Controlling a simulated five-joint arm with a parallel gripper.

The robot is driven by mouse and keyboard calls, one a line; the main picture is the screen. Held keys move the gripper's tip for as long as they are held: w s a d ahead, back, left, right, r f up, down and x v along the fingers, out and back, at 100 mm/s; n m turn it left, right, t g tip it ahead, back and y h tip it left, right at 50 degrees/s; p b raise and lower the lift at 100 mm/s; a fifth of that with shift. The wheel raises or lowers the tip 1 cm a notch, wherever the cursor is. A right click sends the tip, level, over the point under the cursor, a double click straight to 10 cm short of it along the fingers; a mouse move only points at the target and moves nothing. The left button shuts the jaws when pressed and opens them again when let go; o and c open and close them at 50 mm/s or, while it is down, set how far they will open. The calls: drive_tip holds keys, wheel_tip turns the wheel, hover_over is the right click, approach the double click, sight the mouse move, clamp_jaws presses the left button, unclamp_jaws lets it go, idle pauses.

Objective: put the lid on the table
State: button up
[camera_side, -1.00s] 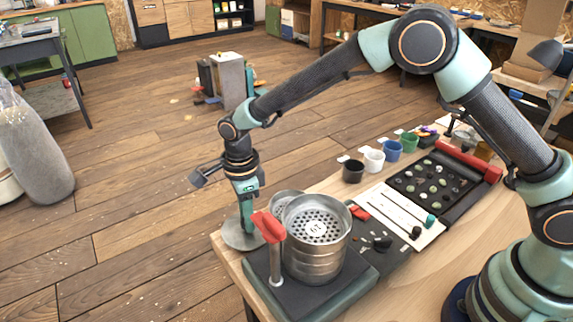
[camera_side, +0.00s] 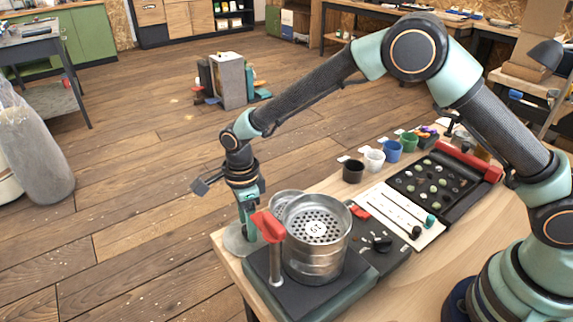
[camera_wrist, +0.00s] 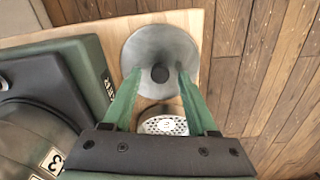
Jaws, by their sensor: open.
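The lid (camera_side: 237,240) is a grey, shallow cone-shaped disc at the table's far left corner. In the wrist view the lid (camera_wrist: 160,45) lies over the wooden tabletop, with a dark round knob at its centre. My gripper (camera_side: 250,232) points down over the lid. In the wrist view my gripper (camera_wrist: 160,76) is open, its green fingers on either side of the knob with gaps visible. Whether the lid's underside fully touches the table cannot be told.
A metal canister (camera_side: 316,258) with a perforated top stands on a dark base, close right of my gripper. A red-handled post (camera_side: 273,260) stands in front. A second metal can (camera_side: 284,200) is partly hidden. The table edge (camera_wrist: 203,50) is close beside the lid.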

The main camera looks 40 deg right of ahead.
drive_tip(key=s+d+r+n+t, duration=0.1)
drive_tip(key=d+r+n, duration=0.15)
drive_tip(key=r, duration=0.65)
drive_tip(key=d+r+n, duration=0.1)
drive_tip(key=d+r, duration=0.2)
drive_tip(key=r, duration=0.6)
drive_tip(key=s+d+r+n+t, duration=0.2)
drive_tip(key=s+d+n, duration=0.5)
drive_tip(key=d+n, duration=0.1)
drive_tip(key=s+d+r+n+t, duration=0.2)
drive_tip(key=s+d+r+n, duration=0.1)
drive_tip(key=s+d+n, duration=0.4)
drive_tip(key=shift+s+d+n+t, duration=0.3)
drive_tip(key=shift+d+n, duration=0.55)
drive_tip(key=shift+d, duration=0.4)
